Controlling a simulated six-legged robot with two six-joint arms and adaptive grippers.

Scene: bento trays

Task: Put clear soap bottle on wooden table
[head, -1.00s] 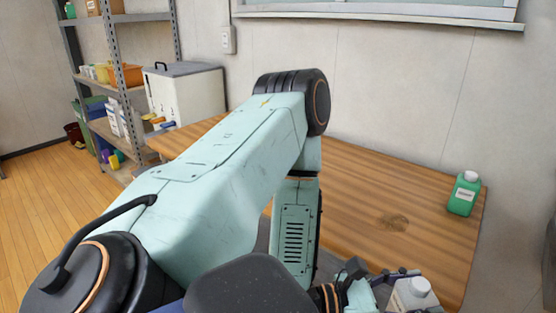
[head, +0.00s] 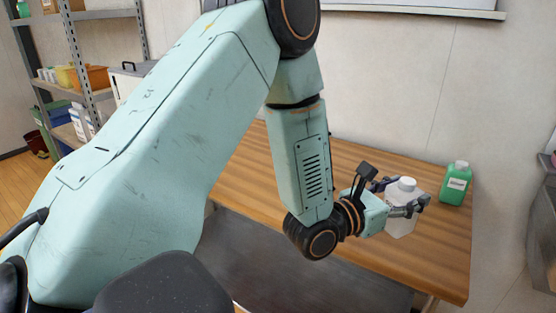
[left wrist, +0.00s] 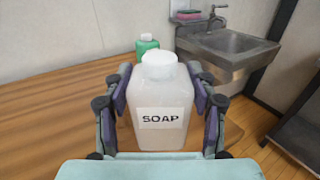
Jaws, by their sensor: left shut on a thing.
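The clear soap bottle (head: 401,222) is a whitish translucent bottle with a white cap. In the left wrist view the bottle (left wrist: 163,95) stands upright between the fingers, its SOAP label facing the camera. My left gripper (head: 412,203) is shut on it from both sides. The wooden table (head: 265,182) stands against the wall, and the bottle is over its right part. I cannot tell whether the bottle's base touches the tabletop. My right gripper is not in view.
A green bottle (head: 455,185) with a white cap stands on the table just behind and right of the clear bottle. A metal sink (left wrist: 228,50) with a tap is beyond the table. Shelves (head: 85,60) stand at the left. The table's left part is clear.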

